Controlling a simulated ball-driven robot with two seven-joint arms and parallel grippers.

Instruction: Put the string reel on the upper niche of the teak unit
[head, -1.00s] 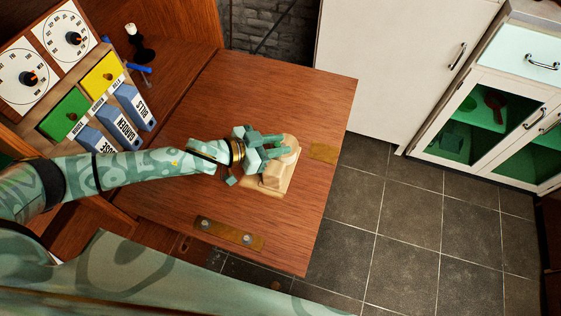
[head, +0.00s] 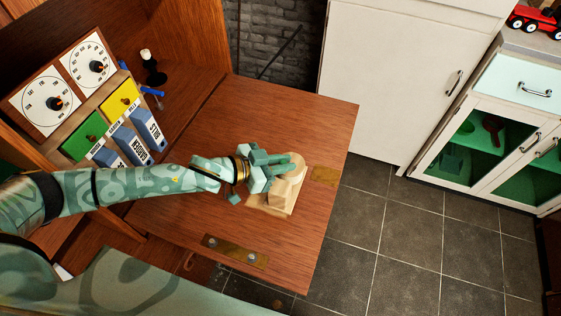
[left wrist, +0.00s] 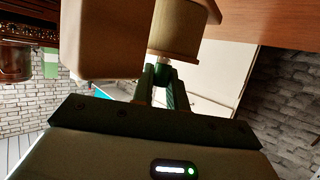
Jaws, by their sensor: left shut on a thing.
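The string reel (head: 286,186) looks like a pale wooden piece with a rounded top and a flat base, over the teak unit's fold-down flap (head: 290,115). I cannot tell whether its base touches the flap. My left gripper (head: 284,166) reaches in from the left and is shut on the reel's upper part; its fingers hide some of it. In the left wrist view, the fingers (left wrist: 163,82) are close together below a pale wooden cylinder (left wrist: 178,38), beside a large tan block. The upper niche cannot be made out. My right gripper is not in view.
Two dials (head: 46,104), coloured blocks (head: 121,97) and blue labelled holders (head: 131,142) stand in the unit at left. A white cabinet (head: 390,80) and a glass-fronted cupboard (head: 480,150) stand at right above tiled floor.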

